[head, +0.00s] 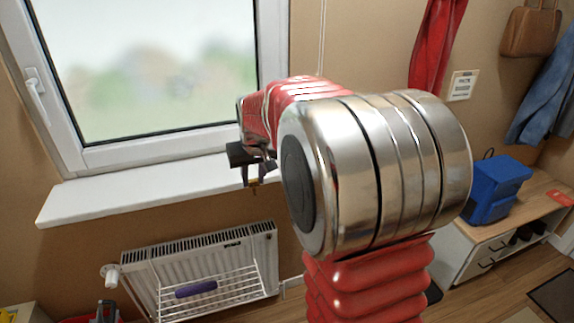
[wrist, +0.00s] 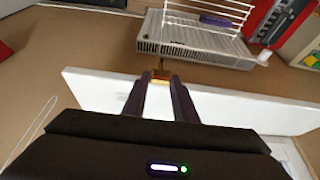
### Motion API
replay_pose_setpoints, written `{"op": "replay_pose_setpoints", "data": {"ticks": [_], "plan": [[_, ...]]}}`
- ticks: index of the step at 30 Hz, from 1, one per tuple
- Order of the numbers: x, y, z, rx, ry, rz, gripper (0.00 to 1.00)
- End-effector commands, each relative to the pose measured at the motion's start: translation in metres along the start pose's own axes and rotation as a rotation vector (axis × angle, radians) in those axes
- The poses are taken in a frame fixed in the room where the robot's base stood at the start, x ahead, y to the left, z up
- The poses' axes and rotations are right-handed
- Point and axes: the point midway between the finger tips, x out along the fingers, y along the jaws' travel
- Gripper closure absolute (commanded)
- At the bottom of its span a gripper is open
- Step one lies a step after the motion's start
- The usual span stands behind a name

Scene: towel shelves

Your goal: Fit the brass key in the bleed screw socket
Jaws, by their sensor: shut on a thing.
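The brass key (wrist: 160,74) is between the tips of my gripper (wrist: 160,88), which is shut on it; its narrow end points away from the jaws. In the head view my gripper (head: 249,165) is in front of the window sill, left of my large metal arm joint, and the key (head: 253,183) shows as a small golden piece below the jaws. The white radiator (head: 215,252) is below the sill, apart from the key. In the wrist view the radiator (wrist: 200,42) lies beyond the key. I cannot make out the bleed screw socket in either view.
The white sill (head: 130,188) juts out above the radiator. A wire rack (head: 240,290) holding a purple thing (head: 203,286) hangs on the radiator's front. A white valve knob (head: 110,273) is at its left end. A blue bag (head: 497,187) sits on a bench at right.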

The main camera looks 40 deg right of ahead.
Motion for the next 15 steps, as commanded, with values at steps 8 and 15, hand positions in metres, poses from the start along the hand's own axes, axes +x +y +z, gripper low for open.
{"op": "replay_pose_setpoints", "data": {"ticks": [8,15], "plan": [[0.047,-0.108,0.011,-0.145,-0.003,-0.06,0.96],[0.068,-0.171,0.029,-0.239,0.0,-0.1,0.96]]}}
